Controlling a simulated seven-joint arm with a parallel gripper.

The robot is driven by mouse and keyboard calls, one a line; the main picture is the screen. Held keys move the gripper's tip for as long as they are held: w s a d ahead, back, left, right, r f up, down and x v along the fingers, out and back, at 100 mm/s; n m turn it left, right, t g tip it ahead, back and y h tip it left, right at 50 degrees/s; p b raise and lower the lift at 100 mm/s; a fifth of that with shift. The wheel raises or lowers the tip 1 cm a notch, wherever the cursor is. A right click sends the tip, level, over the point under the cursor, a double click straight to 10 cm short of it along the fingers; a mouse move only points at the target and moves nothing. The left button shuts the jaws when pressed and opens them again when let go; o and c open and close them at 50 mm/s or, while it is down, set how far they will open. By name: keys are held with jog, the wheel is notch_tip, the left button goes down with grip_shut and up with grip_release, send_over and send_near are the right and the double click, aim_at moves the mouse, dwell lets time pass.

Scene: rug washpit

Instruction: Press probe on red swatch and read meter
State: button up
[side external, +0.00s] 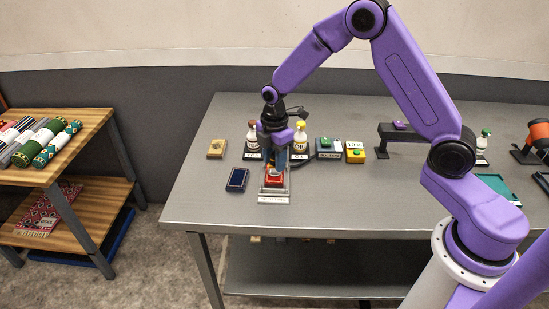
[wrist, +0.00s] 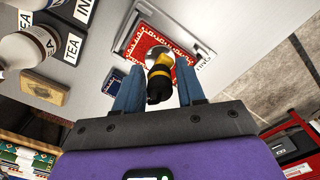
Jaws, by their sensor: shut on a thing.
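My gripper (side external: 274,166) is shut on a black-and-yellow probe (wrist: 160,78), which sits between its two blue fingers (wrist: 158,68). The probe's pale, rounded tip is over the red swatch (wrist: 136,40); I cannot tell for sure whether it touches. The swatch has a white pattern and lies in a grey metal frame (wrist: 198,43) on the table. In the side view the red swatch (side external: 274,180) shows just below the fingers, partly covered. A box with a green display (side external: 328,143), possibly the meter, stands right of my gripper; its reading is not legible.
A dark blue swatch (side external: 237,180) and a tan block (side external: 217,148) lie to the left. Labelled bottles (side external: 253,138) stand close behind my gripper. A yellow block (side external: 355,155) with a "10%" card is to the right. The table's front left is clear.

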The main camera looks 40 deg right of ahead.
jog(key=shift+r, duration=3.5)
